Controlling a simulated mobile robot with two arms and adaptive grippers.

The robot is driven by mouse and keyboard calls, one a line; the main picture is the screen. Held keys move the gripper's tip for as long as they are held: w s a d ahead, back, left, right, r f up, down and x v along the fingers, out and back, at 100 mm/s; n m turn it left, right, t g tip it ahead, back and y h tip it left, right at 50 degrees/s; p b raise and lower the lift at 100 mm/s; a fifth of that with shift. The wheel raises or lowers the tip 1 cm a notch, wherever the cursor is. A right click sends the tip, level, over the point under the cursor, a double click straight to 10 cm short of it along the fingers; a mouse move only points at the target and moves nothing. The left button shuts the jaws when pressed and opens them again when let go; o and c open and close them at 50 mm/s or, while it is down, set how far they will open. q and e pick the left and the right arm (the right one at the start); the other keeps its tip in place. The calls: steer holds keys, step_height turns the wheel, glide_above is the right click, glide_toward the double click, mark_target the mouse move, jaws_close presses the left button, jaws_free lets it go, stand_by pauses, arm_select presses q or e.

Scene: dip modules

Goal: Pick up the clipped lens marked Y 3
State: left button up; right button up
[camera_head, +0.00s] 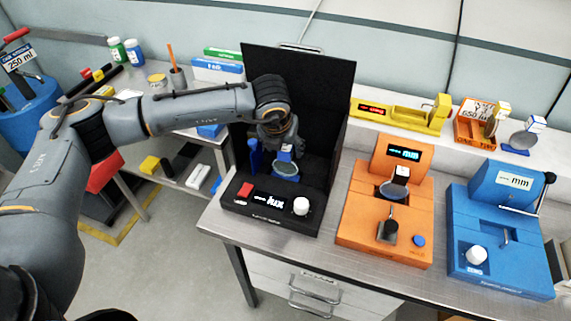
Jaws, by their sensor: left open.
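Several clipped lenses show, and their markings are too small to read, so I cannot tell which is Y 3. One lens (285,168) with a blue-and-white clip is at the black lux device (262,207), just below my left gripper (284,150). The gripper is open and points down in front of the device's black panel; whether it touches the clip cannot be told. Another lens (394,190) with a white-topped clip sits on the orange device (358,222). A lens with a yellow-and-white clip (498,112) and one with a blue-and-white clip (536,125) stand at the back right. My right gripper is not in view.
The tall black panel (310,75) stands behind the gripper. A blue mm device (500,240) is at the right of the bench. A yellow device (400,112) lies on the back ledge. A lower side table with bottles (134,52) is at the left.

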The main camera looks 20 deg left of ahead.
mark_target(285, 164)
arm_select(q)
steer(key=shift+w+d+f+p, duration=0.15)
steer(key=shift+w+f+p, duration=0.05)
steer(key=shift+f+p, duration=0.6)
steer(key=p+x, duration=0.1)
steer(key=x, duration=0.2)
steer(key=shift+w+f, duration=0.1)
steer(key=shift+w, duration=0.05)
steer(key=c, duration=1.1)
jaws_close()
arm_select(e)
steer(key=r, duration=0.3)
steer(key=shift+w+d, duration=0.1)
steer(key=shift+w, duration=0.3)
